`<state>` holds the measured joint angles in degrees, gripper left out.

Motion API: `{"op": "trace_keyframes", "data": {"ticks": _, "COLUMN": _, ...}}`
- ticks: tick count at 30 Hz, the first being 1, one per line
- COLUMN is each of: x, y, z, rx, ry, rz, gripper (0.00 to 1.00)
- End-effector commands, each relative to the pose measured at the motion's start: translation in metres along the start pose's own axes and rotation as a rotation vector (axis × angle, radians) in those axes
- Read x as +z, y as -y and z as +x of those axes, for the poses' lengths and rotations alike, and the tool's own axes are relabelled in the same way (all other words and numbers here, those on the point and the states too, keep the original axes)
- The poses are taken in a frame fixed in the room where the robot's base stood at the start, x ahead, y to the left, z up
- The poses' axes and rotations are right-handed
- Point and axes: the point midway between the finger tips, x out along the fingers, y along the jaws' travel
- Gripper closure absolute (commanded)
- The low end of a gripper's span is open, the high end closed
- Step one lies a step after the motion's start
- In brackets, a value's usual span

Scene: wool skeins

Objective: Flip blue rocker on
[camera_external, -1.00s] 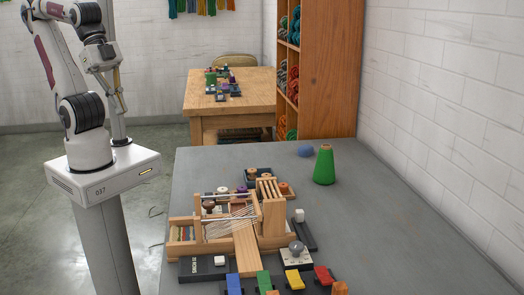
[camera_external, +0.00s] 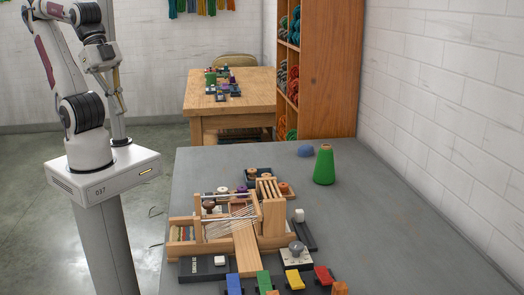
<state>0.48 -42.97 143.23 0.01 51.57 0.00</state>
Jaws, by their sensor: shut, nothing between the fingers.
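The blue rocker (camera_external: 234,285) is at the near edge of the grey table, leftmost in a row of coloured rockers. Its lower part runs close to the picture's bottom edge, and I cannot tell which way it is tilted. My gripper (camera_external: 121,103) hangs at the left, beside my arm's white base and well away from the rocker. It is small in the picture, shut and empty.
Green (camera_external: 264,281), yellow (camera_external: 294,279) and red (camera_external: 324,275) rockers stand right of the blue one. A wooden loom (camera_external: 240,235) stands just behind. A green cone (camera_external: 324,166) stands farther back. The table's right side is clear.

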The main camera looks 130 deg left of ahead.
Motion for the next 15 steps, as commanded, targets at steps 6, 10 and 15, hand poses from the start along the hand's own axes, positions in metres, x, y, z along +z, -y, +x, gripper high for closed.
{"op": "trace_keyframes", "data": {"ticks": 6, "x": 0.003, "y": -0.008, "z": 0.010, "rx": 0.017, "ry": 0.044, "rz": 0.033, "gripper": 1.00}}
{"op": "trace_keyframes", "data": {"ticks": 10, "x": 0.006, "y": -0.014, "z": 0.019, "rx": 0.027, "ry": 0.089, "rz": 0.057, "gripper": 1.00}}
{"op": "trace_keyframes", "data": {"ticks": 15, "x": 0.007, "y": -0.023, "z": 0.032, "rx": 0.041, "ry": 0.150, "rz": 0.091, "gripper": 1.00}}
